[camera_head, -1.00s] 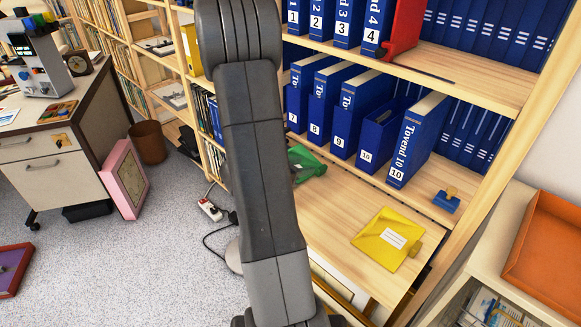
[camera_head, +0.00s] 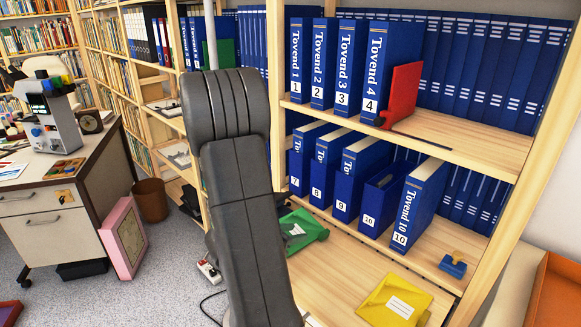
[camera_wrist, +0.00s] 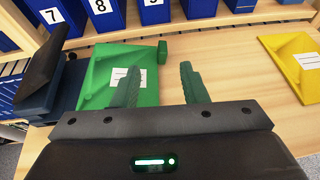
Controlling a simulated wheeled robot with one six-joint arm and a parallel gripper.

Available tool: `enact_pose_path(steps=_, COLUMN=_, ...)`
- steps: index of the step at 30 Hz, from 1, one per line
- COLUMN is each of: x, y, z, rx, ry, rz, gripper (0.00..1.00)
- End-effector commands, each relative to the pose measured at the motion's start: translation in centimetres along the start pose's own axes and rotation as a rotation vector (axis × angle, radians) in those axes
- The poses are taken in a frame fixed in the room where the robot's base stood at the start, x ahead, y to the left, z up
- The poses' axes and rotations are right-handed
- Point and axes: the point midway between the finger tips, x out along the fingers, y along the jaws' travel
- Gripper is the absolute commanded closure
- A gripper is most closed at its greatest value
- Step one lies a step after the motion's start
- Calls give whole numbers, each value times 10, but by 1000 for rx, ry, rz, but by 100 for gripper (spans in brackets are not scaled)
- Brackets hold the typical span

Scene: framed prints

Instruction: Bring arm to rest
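My gripper (camera_wrist: 160,88) shows in the wrist view with its two green fingers spread apart and nothing between them. It is over the wooden shelf board, with a green folder (camera_wrist: 110,65) bearing a white label just beyond and left of the fingers. Part of the left finger overlaps the folder in the picture; I cannot tell whether they touch. In the head view my grey arm (camera_head: 240,190) stands in front of the shelves and my gripper is hidden. The green folder (camera_head: 302,232) lies on the lower shelf just right of my arm.
Blue binders (camera_head: 345,185) stand on the lower shelf and more stand above. A red bookend (camera_head: 402,93) is beside the upper binders. A yellow folder (camera_head: 395,303) and a blue stamp-like object (camera_head: 453,265) lie right. A desk (camera_head: 65,195) stands left.

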Motion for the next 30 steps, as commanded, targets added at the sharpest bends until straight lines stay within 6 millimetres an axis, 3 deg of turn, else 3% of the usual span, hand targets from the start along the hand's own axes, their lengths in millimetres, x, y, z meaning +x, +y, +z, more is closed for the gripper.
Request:
enact_pose_path(steps=5, x=12, y=0, z=0, rx=1, ry=0, rz=-3, gripper=61)
enact_pose_path(steps=24, x=105, y=-1, z=0, rx=1, ry=1, rz=-4, gripper=61)
enact_pose_path(steps=30, x=124, y=0, z=0, rx=0, ry=0, rz=-2, gripper=61)
